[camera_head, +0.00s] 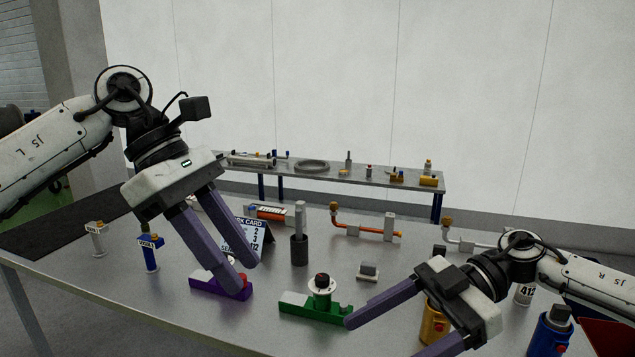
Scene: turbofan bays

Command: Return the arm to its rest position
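My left gripper (241,275) comes in from the left, its two purple fingers parted and pointing down to the right.
The grey table (150,300) holds a blue post (150,258), a dark cylinder (299,249), a work card (262,236), an orange pipe (365,232), a yellow canister (432,325) and a blue bottle (549,335). A second table (380,180) stands behind.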

